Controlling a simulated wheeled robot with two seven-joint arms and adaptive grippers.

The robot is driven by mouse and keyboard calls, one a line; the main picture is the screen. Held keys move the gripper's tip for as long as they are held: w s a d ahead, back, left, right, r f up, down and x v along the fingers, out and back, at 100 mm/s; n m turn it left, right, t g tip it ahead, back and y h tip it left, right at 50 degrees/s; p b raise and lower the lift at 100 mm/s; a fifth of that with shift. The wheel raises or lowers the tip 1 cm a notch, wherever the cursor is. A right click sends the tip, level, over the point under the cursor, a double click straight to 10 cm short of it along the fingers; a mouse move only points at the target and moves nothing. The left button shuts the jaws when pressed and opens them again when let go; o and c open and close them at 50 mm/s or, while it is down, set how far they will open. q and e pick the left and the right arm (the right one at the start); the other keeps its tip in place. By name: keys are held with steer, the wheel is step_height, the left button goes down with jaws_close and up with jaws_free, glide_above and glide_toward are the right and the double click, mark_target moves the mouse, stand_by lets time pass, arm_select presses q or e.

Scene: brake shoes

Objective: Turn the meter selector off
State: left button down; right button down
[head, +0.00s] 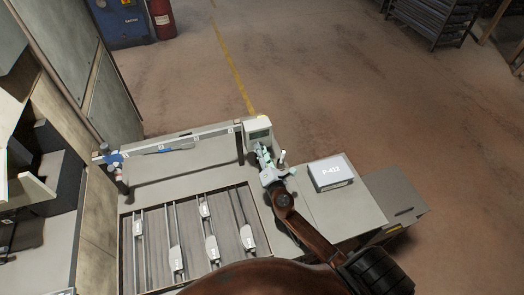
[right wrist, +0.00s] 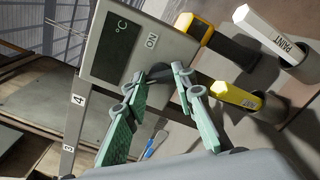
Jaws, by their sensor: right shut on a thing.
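The meter (head: 258,131) is a pale box with a dark screen at the back of the bench, left of the white box. In the right wrist view the meter (right wrist: 150,22) shows a dark screen with "°C" and an "ON" mark beside its selector (right wrist: 161,71). The selector is a small dark part, mostly hidden by my fingers. My right gripper (head: 264,155) reaches the meter's front. In the wrist view its green fingertips (right wrist: 169,75) are closed on the selector, close to the meter's face. I cannot read the selector's exact setting. My left gripper is not in view.
A white box (head: 330,171) marked P-432 lies to the right. Several brake shoes (head: 211,248) lie in the tray (head: 122,262) in front. A blue-handled tool stands at the left.

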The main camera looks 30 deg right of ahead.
steer(key=shift+f, duration=0.1)
steer(key=c, duration=1.6)
jaws_free()
